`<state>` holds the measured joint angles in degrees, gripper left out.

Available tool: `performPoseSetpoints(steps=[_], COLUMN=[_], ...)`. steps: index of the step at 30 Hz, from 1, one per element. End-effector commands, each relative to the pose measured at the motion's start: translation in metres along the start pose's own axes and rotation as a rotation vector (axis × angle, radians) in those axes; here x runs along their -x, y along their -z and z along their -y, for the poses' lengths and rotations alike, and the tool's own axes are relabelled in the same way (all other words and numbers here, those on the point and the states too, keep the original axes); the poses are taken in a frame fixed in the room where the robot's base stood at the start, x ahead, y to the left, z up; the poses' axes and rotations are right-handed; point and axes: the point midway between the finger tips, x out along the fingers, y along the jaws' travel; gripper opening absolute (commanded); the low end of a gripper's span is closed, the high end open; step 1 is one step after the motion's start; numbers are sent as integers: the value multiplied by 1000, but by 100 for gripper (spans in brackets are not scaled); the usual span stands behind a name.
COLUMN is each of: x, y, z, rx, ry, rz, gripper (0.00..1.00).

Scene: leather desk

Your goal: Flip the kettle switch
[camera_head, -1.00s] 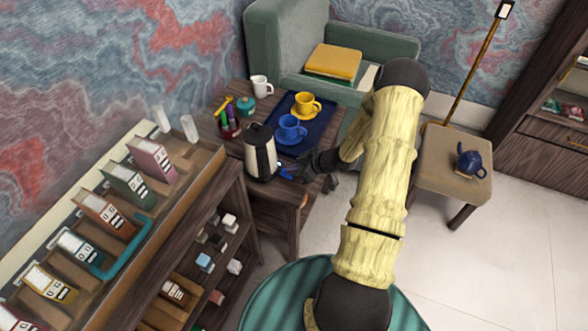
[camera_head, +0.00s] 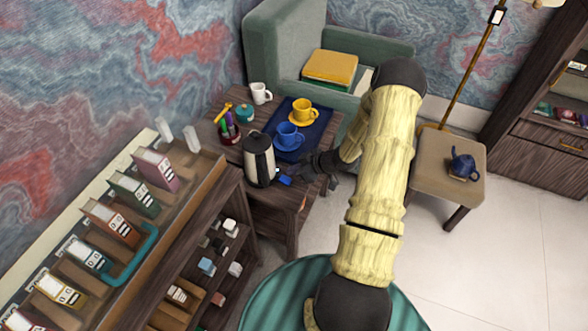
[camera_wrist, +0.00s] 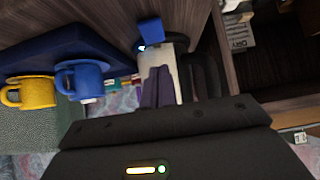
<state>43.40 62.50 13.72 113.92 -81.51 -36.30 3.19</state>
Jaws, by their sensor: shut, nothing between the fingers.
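The kettle (camera_head: 259,162) is cream and black and stands upright at the front of the wooden side table. Its blue switch (camera_head: 285,180) sticks out low on the side facing my gripper. In the wrist view the blue switch (camera_wrist: 150,32) shows just beyond the fingers, against the pale kettle body (camera_wrist: 163,58). My gripper (camera_head: 303,178) is just right of the switch, its fingers shut and empty. The shut fingers (camera_wrist: 157,74) point at the kettle in the wrist view. Whether they touch the switch is not clear.
A blue tray (camera_head: 321,124) behind the kettle holds a blue cup (camera_head: 288,135) and a yellow cup (camera_head: 303,109). A pen holder (camera_head: 229,131), a teal pot (camera_head: 244,113) and a white mug (camera_head: 260,92) stand left of it. A shelf unit (camera_head: 232,185) is at front left.

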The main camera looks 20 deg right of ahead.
Motion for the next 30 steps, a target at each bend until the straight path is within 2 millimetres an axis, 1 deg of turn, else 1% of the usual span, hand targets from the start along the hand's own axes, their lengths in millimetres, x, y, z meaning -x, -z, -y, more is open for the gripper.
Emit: performPoseSetpoints(steps=[1,2,3,4,12,15,18,20,30], x=[8,11,18,23,76,92,101,104,106], y=[8,10,3,1,-8,-11,-12,-13,-14], z=[0,0,-2,-1,-1,-1,-1,0,-1], rx=[0,0,-1,-1,-1,-1,-1,-1,-2], ry=[0,0,-3,-3,-4,-4,-2,-1,-2], rz=[1,1,3,3,2,3,1,1,1], gripper=[0,0,0,0,0,0,0,0,0])
